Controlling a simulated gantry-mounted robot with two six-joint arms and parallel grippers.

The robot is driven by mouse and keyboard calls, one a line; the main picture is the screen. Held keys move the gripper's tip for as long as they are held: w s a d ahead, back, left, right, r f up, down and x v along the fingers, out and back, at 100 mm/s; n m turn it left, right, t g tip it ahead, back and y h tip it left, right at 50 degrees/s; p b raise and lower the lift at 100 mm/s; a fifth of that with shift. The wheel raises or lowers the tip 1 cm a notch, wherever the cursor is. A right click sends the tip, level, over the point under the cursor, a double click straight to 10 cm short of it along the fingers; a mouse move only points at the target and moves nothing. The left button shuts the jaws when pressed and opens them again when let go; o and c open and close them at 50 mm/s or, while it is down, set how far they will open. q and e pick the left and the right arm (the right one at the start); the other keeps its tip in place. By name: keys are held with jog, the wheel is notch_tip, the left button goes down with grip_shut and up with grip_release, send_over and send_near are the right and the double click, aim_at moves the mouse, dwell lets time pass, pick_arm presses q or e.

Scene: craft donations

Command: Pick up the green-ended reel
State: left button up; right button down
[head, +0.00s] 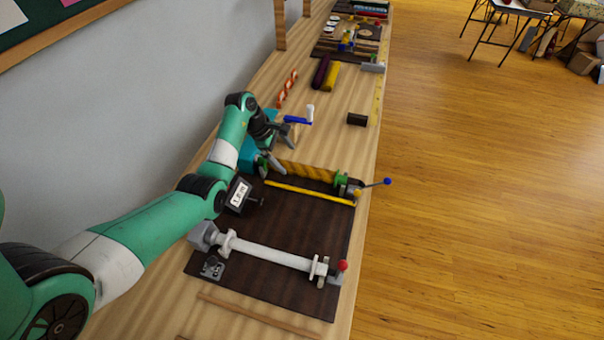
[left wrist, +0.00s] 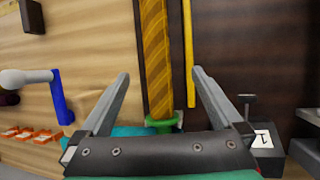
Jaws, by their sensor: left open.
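The green-ended reel (head: 305,170) is a long roll wound in golden-yellow, with a green end (head: 341,183) at its right. It lies along the far edge of a dark board. My left gripper (head: 284,149) is open and empty at the reel's left end. In the left wrist view the reel (left wrist: 158,60) runs up the picture between the two spread fingers (left wrist: 162,84), apart from both. Its near green end (left wrist: 163,123) shows just beyond the gripper's palm. My right gripper is in neither view.
A thin yellow rod (head: 310,193) lies beside the reel. The dark board (head: 285,222) also holds a white roller (head: 270,252) and a small labelled black box (head: 240,194). A blue crank (head: 298,121) stands beyond my gripper.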

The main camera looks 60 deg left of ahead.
aim_at(297, 166)
pick_arm(q)
jog(key=b+x, duration=0.1)
jog(key=x, duration=0.2)
jog(key=shift+w+f, duration=0.2)
jog(key=shift+f, duration=0.05)
jog(key=b+x, duration=0.1)
jog(key=x, duration=0.1)
jog(key=b+x, duration=0.2)
jog(key=x, duration=0.1)
jog(key=shift+w+d, duration=0.1)
jog(key=shift+w, duration=0.2)
jog(key=shift+r, duration=0.15)
grip_shut()
